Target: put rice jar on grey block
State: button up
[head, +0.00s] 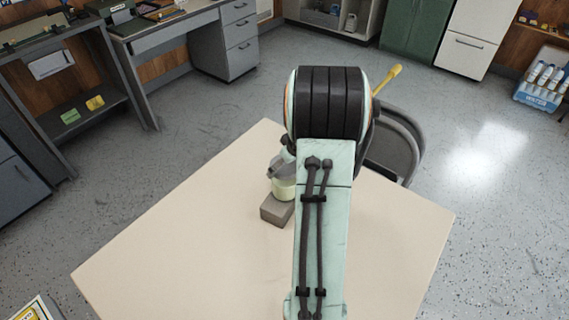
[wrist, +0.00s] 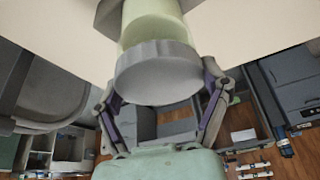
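The rice jar (head: 284,188), pale green with a grey lid, is upright at the grey block (head: 272,214). Its base overlaps the block's back part in the head view; whether it bears on the block is hard to tell. In the wrist view the jar's lid (wrist: 158,75) fills the middle, its pale body (wrist: 155,25) above. My gripper (wrist: 160,88) has one finger on each side of the jar, near the lid's edges. The lid hides where the fingertips end, so contact is unclear. In the head view my arm hides most of the gripper and the jar's right side.
The beige table (head: 170,255) is bare to the left of the block. A dark chair (head: 397,150) stands at the table's far right edge. Desks and a drawer unit (head: 225,45) stand beyond, across open floor.

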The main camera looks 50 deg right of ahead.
jog(key=o, duration=0.3)
jog(key=v, duration=1.2)
jog(key=w+a+r+n+g+y, duration=0.1)
jog(key=w+a+r+n+y, duration=0.1)
jog(key=a, duration=1.4)
jog(key=s+a+f+n+g, duration=0.2)
jog(key=s+a+g, duration=0.1)
jog(key=s+a, duration=1)
jog(key=a, duration=0.3)
jog(key=shift+a+f+g, duration=0.2)
jog(key=shift+g, duration=0.1)
